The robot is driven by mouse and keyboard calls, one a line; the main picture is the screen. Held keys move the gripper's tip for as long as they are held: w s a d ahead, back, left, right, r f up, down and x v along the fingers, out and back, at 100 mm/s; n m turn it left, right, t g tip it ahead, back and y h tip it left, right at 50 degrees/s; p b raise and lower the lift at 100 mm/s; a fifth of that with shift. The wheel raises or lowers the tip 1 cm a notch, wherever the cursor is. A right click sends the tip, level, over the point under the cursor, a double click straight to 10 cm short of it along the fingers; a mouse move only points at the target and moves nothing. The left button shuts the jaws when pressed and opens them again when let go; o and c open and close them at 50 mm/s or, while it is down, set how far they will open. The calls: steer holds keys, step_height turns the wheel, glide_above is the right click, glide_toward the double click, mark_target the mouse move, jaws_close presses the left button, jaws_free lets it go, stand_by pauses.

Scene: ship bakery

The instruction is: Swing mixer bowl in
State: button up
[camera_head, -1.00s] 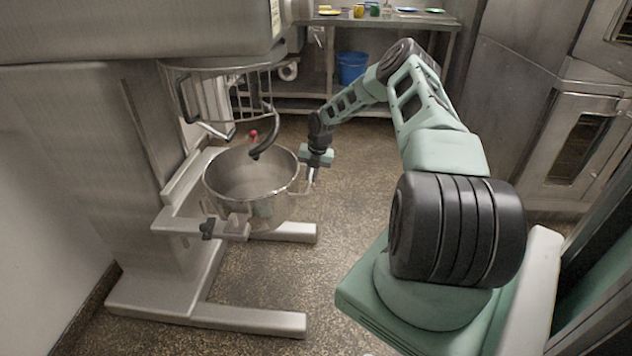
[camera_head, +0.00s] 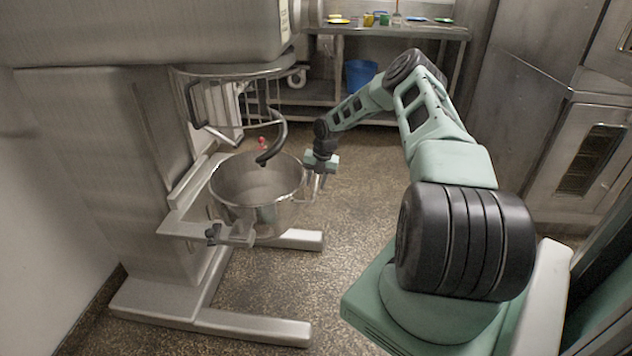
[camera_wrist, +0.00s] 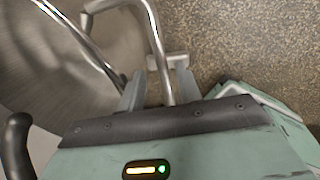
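The mixer bowl (camera_head: 250,210) is a round steel bowl under the mixer head, on a bracket (camera_head: 185,226) at the left. A dark curved hook (camera_head: 279,138) hangs over its opening. My gripper (camera_head: 319,183) is at the bowl's right side. In the wrist view, a shiny bar handle (camera_wrist: 158,42) of the bowl runs between the fingers of my gripper (camera_wrist: 166,64). Part of the bowl's inside (camera_wrist: 55,65) fills the upper left there.
The mixer's column (camera_head: 100,170) stands at the left, with floor legs (camera_head: 255,325) reaching right. A steel table (camera_head: 340,30) with a blue bucket (camera_head: 359,74) beneath is at the back. An oven (camera_head: 590,160) stands at the right. Speckled floor (camera_head: 370,165) between is clear.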

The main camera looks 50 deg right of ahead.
step_height(320, 180, up, 17)
steer(key=s+d, duration=0.1)
steer(key=s, duration=0.1)
steer(key=shift+s+d, duration=0.35)
steer(key=shift+d, duration=0.05)
stand_by(0.3)
